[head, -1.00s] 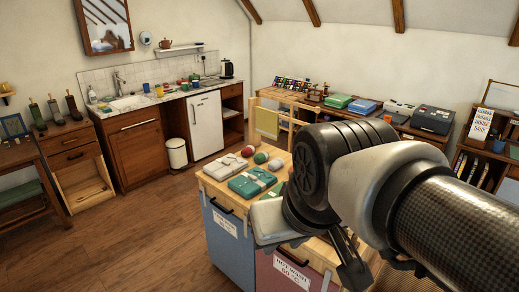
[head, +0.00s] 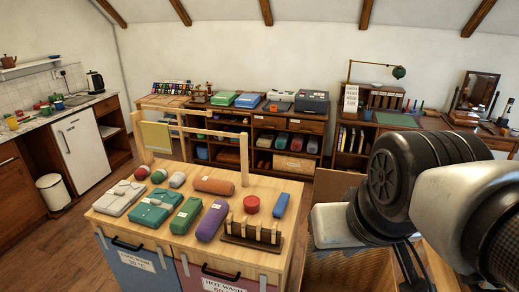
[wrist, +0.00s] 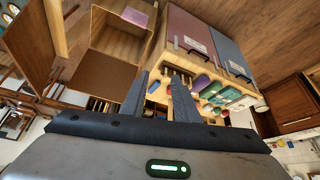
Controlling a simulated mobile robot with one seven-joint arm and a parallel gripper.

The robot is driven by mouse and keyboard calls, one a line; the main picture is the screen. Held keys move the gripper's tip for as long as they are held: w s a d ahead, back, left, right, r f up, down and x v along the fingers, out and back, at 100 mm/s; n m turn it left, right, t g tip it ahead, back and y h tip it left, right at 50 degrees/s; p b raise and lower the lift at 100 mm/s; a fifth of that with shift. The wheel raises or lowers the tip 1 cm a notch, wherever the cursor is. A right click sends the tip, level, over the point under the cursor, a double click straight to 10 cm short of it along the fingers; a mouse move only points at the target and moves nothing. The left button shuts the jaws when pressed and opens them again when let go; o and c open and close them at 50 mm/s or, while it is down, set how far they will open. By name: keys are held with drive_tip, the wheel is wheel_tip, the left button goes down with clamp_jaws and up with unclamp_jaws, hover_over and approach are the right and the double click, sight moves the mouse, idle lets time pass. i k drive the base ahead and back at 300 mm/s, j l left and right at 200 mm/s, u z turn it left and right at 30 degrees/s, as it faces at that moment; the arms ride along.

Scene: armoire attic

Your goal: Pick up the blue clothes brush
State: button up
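A slim blue block-shaped item, which looks like the blue clothes brush (head: 281,205), lies on the wooden top of the chest (head: 165,234) near its right end. A round red tin (head: 251,204) lies just left of it, and a dark wooden rack (head: 252,236) stands in front. My gripper (head: 412,284) hangs to the right of the chest, apart from the brush. In the wrist view my gripper (wrist: 160,75) shows two dark fingers with a gap between them and nothing held.
Also on the chest top are a purple case (head: 212,220), a green case (head: 185,215), an orange-brown roll (head: 214,186) and teal folded cloth (head: 155,206). A wooden rail frame (head: 245,158) rises at its back edge. Floor is open at the left.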

sight(279, 209)
drive_tip(key=i+j+z, duration=0.1)
drive_tip(key=i+j, duration=0.15)
drive_tip(key=j, duration=0.15)
drive_tip(key=i+j, duration=0.2)
drive_tip(key=j, duration=0.15)
drive_tip(key=i+j+z, duration=0.15)
drive_tip(key=j, duration=0.25)
drive_tip(key=i, duration=0.1)
